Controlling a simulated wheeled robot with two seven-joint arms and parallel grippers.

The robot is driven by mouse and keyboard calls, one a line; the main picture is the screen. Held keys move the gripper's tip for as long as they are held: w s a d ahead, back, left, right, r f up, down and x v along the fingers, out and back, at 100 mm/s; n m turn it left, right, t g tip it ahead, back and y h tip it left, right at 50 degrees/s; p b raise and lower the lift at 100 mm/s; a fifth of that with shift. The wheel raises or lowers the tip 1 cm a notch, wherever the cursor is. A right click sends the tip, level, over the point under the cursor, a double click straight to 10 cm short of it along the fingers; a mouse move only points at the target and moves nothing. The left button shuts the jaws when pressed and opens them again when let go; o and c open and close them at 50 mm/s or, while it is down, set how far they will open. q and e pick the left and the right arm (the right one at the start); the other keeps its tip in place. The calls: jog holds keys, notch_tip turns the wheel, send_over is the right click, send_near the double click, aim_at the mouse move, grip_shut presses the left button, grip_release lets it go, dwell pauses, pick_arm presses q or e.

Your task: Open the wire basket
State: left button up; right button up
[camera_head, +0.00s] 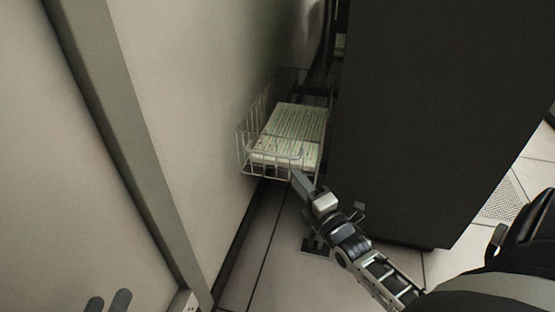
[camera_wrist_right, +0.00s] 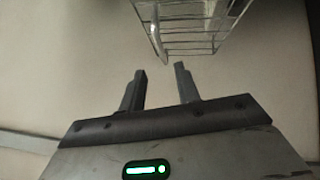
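The wire basket (camera_head: 270,130) juts out low between a beige panel and a dark cabinet. It holds a stack of pale cards (camera_head: 288,132). My right gripper (camera_head: 299,180) is at the basket's near front edge in the head view; whether it touches the wire cannot be told there. In the right wrist view the gripper (camera_wrist_right: 160,72) is open, with nothing between its fingers, and the basket's wires (camera_wrist_right: 190,42) lie just beyond the fingertips, mostly to the right.
A beige panel (camera_head: 190,110) runs along the basket's left side. A tall dark cabinet (camera_head: 420,120) stands close on its right. A grey post (camera_head: 110,130) stands further left.

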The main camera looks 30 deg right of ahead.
aim_at(279, 157)
pick_arm(q)
jog(key=shift+w+d+r+t+h+b, duration=0.1)
jog(key=shift+w+r+t+h+b, duration=0.2)
jog(key=shift+r+t+b, duration=0.4)
jog(key=shift+w+r+t+h+b, duration=0.25)
jog(key=shift+r+b, duration=0.25)
jog(key=shift+b, duration=0.4)
pick_arm(e)
jog(key=shift+w+d+r, duration=0.1)
jog(key=shift+w+r, duration=0.15)
jog(key=shift+w, duration=1.5)
jog(key=shift+w+d+r, duration=0.15)
jog(key=shift+w+r, duration=0.05)
jog(key=shift+w, duration=1.6)
jog(key=shift+w+d+r, duration=0.1)
jog(key=shift+w+r, duration=0.15)
jog(key=shift+w, duration=1.5)
grip_shut()
pick_arm(q)
jog(key=shift+r, duration=0.1)
